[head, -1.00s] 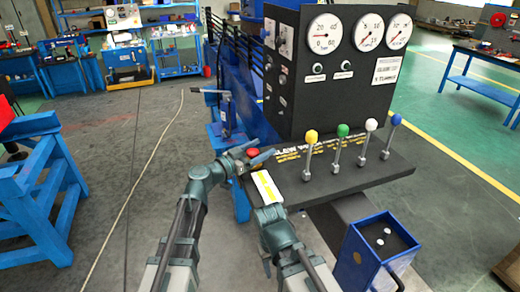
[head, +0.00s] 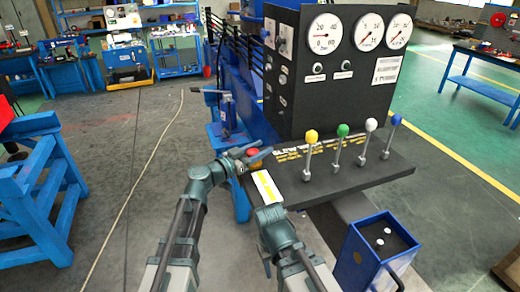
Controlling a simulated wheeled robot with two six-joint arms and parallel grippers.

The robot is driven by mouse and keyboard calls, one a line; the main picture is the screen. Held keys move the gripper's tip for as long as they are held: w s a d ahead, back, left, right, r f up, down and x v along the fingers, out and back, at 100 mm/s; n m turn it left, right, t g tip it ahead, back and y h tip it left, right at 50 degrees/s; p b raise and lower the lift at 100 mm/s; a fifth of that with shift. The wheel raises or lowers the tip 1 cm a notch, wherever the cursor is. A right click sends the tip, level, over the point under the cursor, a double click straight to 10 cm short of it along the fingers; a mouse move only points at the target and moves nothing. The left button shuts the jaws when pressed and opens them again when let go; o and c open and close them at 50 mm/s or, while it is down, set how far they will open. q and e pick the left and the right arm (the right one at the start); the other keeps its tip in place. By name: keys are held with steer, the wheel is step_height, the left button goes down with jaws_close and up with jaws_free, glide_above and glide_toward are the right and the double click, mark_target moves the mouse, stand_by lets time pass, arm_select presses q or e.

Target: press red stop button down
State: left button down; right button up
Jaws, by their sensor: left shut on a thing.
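The red stop button (head: 253,154) is a round red cap on the left end of the dark sloped console (head: 350,180). My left gripper (head: 253,157) is at the button, with its fingers on either side of the cap and shut on it. The fingers hide part of the cap, so I cannot tell how far down it sits. My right gripper (head: 268,210) is low at the console's front left edge, by a white and yellow label (head: 266,186). Its fingertips are hidden, so its opening cannot be made out.
Levers with yellow (head: 311,136), green (head: 343,130), white (head: 371,124) and blue (head: 396,119) knobs stand right of the button. A gauge panel (head: 330,100) rises behind. A blue box (head: 375,255) stands in front at the right. Open floor (head: 120,200) lies to the left.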

arm_select(q)
step_height(320, 180, down, 2)
steer(key=shift+b, duration=0.9)
steer(key=shift+s+r, duration=0.1)
steer(key=shift+c, duration=1.7)
jaws_free()
steer(key=v, duration=1.3)
steer(key=shift+s+a, duration=0.25)
steer(key=shift+a, duration=0.05)
